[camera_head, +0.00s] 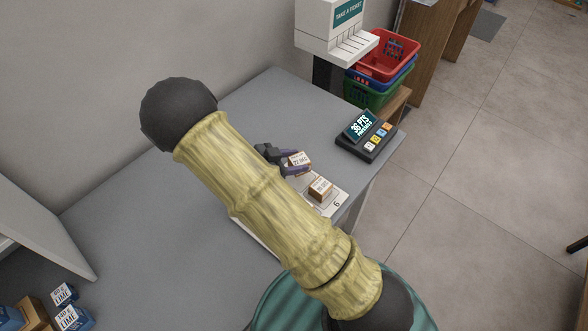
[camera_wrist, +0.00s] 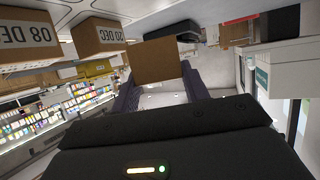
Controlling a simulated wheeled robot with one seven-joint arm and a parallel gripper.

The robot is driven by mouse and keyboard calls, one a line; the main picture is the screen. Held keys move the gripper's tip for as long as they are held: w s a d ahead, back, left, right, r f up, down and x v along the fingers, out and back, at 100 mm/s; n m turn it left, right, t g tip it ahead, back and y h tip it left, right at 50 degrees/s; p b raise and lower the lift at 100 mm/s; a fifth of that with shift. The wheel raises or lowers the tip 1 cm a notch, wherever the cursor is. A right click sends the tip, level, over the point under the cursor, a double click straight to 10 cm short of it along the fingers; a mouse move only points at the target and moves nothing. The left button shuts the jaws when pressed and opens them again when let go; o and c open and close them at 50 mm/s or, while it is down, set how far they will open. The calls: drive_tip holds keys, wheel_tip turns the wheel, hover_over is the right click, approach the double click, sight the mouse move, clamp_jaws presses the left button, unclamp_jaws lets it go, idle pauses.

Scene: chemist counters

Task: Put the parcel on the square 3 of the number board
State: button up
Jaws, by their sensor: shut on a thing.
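My gripper (camera_head: 290,160) is shut on a small brown parcel (camera_head: 299,159) with a white label. The parcel (camera_wrist: 157,60) shows between my purple fingers in the wrist view. The white number board (camera_head: 335,199) lies on the grey counter, mostly hidden behind my arm; one digit, a 6 or 9, shows near its right corner. Another parcel (camera_head: 320,188) sits on the board near that digit. The wrist view, turned over, shows two parcels, one marked 08 DEC (camera_wrist: 32,40) and one marked 20 DEC (camera_wrist: 98,37). Square 3 cannot be made out.
A dark keypad device (camera_head: 368,136) with a lit display stands on the counter's right side. A white ticket machine (camera_head: 335,30) and stacked baskets (camera_head: 385,60) are beyond the counter. Blue LIME boxes (camera_head: 68,316) are at lower left.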

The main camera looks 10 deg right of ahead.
drive_tip(key=shift+f, duration=2.05)
drive_tip(key=shift+f, duration=0.15)
drive_tip(key=o, duration=1)
drive_tip(key=b+v, duration=0.1)
drive_tip(key=v, duration=1.1)
